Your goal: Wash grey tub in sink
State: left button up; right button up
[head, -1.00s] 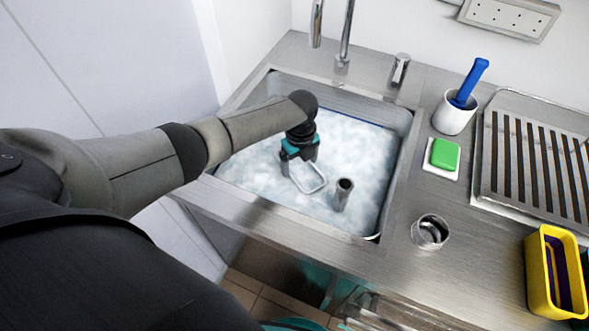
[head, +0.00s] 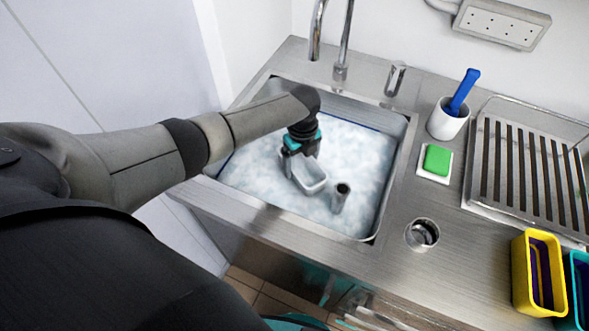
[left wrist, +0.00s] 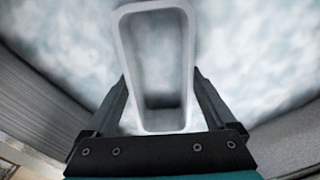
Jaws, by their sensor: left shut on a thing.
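The grey tub (head: 317,186) is a small open-topped box with a pale rim. My left gripper (head: 300,163) reaches down into the sink from above and is shut on the tub. In the left wrist view the tub (left wrist: 126,55) lies between the two dark fingers of the gripper (left wrist: 160,85), with its inside visible and empty-looking. How much of its underside is in the foam cannot be told. My right gripper is not in view.
A tap (head: 345,45) stands behind the sink. To its right are a blue-handled brush (head: 462,92) in a white cup (head: 447,122), a green sponge (head: 437,160) and a slatted drainer (head: 473,160).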

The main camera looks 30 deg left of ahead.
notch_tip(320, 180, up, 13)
jog(key=p, duration=1.2)
dwell(1.0)
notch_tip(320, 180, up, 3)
jog(key=p, duration=0.3)
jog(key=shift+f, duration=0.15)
